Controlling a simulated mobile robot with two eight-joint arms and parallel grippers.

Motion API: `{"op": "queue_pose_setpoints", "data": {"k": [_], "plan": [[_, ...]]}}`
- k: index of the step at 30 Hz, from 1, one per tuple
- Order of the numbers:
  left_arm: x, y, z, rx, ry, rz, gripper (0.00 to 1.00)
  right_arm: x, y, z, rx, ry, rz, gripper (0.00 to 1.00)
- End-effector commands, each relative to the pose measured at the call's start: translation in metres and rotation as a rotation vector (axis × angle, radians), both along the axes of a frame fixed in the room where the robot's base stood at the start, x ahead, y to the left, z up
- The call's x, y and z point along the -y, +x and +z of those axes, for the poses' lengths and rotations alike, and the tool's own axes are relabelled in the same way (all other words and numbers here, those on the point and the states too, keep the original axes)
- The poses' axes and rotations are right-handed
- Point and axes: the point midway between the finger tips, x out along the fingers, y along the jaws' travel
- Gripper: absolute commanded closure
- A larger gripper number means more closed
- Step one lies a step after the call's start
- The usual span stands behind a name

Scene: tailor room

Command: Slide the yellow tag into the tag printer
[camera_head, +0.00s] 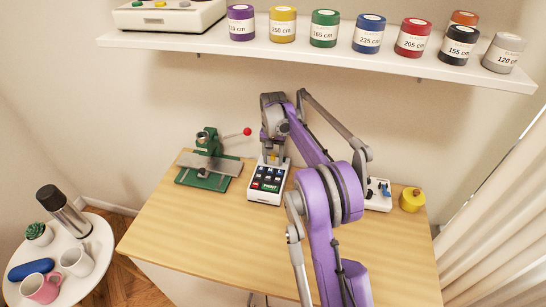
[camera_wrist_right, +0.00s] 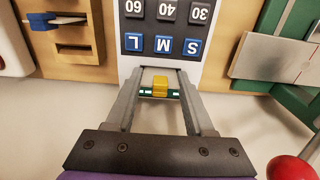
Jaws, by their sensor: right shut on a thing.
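The tag printer (camera_head: 265,187) is a white box with blue, grey and red keys, standing on the wooden table. In the right wrist view its key panel (camera_wrist_right: 163,50) appears upside down. My right gripper (camera_head: 272,152) is at the printer's back end, pointing down. In the right wrist view my right gripper (camera_wrist_right: 160,92) is shut on the small yellow tag (camera_wrist_right: 160,84), at the printer's near edge. A thin green strip shows on both sides of the tag. I cannot tell how far the tag is in a slot. My left gripper is out of view.
Left of the printer stands a green press (camera_head: 208,168) with a red-knobbed lever. A white device (camera_head: 378,191) and a yellow pot (camera_head: 411,199) are at the right. Several spools stand on the shelf (camera_head: 330,55) above. The table's front left is clear.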

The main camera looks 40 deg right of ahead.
Motion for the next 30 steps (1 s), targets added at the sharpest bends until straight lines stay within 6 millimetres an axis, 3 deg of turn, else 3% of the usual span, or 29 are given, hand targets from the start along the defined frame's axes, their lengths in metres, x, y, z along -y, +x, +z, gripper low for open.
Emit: {"op": "queue_pose_setpoints", "data": {"k": [1,7,17,30], "plan": [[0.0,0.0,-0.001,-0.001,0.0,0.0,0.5,0.0,0.0,-0.002,0.0,0.0,0.0,0.45],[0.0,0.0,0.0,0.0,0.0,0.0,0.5,0.0,0.0,-0.001,0.0,0.0,0.0,0.12],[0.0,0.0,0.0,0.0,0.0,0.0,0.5,0.0,0.0,0.005,0.0,0.0,0.0,0.12],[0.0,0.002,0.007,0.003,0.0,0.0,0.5,0.0,0.0,0.085,0.0,0.0,0.001,0.12]]}}
